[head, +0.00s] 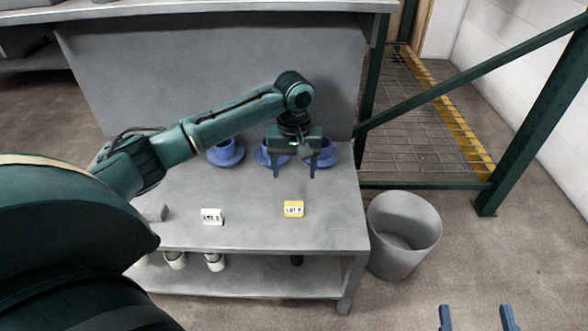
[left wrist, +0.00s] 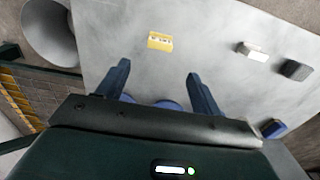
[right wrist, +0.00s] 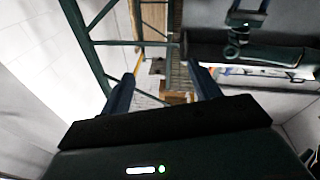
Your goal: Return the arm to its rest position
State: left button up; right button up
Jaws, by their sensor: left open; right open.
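My left arm reaches in from the left in the head view. My left gripper (head: 295,176) is open and empty above the grey table, its blue fingers pointing down in front of the blue cups and saucers. In the left wrist view my left gripper (left wrist: 157,82) shows parted fingers with nothing between them. My right gripper (head: 477,312) shows only as two parted blue fingertips at the bottom right of the head view. In the right wrist view my right gripper (right wrist: 162,82) is open and empty, facing a green frame and a white wall.
The grey table (head: 260,225) holds a yellow label block (head: 293,209), a white label block (head: 212,216) and blue saucers with cups (head: 226,155). White cups (head: 215,262) stand on the lower shelf. A grey bin (head: 402,235) and green railing (head: 470,85) stand at the right.

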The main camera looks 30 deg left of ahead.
jog(key=shift+r, duration=0.15)
pick_arm(q)
jog(key=s+d+r+m+t+h+p, duration=0.1)
jog(key=s+d+m+t+h+p, duration=0.2)
jog(key=d+p, duration=0.55)
jog(key=s+d+r+m+t+h+p, duration=0.1)
jog(key=s+d+r+m+t+p, duration=0.2)
jog(key=d+p, duration=0.5)
jog(key=s+r+m+t+p, duration=0.3)
jog(key=s+r+t+p, duration=0.1)
jog(key=s+r+p, duration=0.9)
jog(key=shift+s+a+t+y+p, duration=0.4)
jog(key=shift+a+p, duration=0.05)
jog(key=shift+p, duration=0.75)
pick_arm(e)
jog(key=d+r+m+g+h, duration=0.2)
jog(key=r+g, duration=0.1)
jog(key=r, duration=0.2)
jog(key=s+d+r+m+g+h, duration=0.1)
jog(key=d+r+m+g+h, duration=0.1)
jog(key=r+g+h, duration=0.1)
notch_tip(320, 180, up, 3)
jog(key=shift+s+d+f+m+g, duration=0.2)
jog(key=shift+s+m+g, duration=0.1)
jog(key=shift+g, duration=0.2)
